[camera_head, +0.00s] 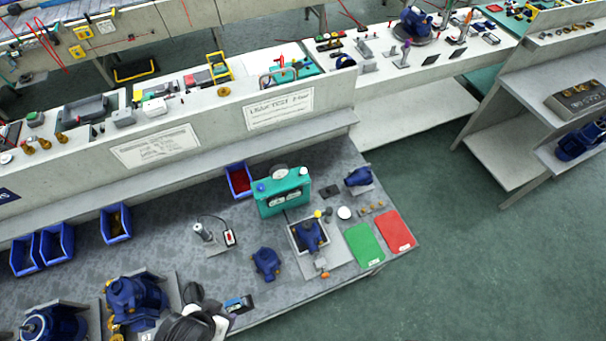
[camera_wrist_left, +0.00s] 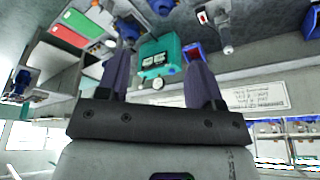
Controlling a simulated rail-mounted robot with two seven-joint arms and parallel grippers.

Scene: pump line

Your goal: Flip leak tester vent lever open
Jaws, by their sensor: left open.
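My right gripper is not in view.
A green mat (camera_head: 363,244) and a red mat (camera_head: 395,231) lie to the right. A loose blue housing (camera_head: 266,263) lies left of the tray. A red-filled blue bin (camera_head: 239,181) stands behind, left of the tester. A silver cylindrical tool (camera_head: 203,232) stands farther left.

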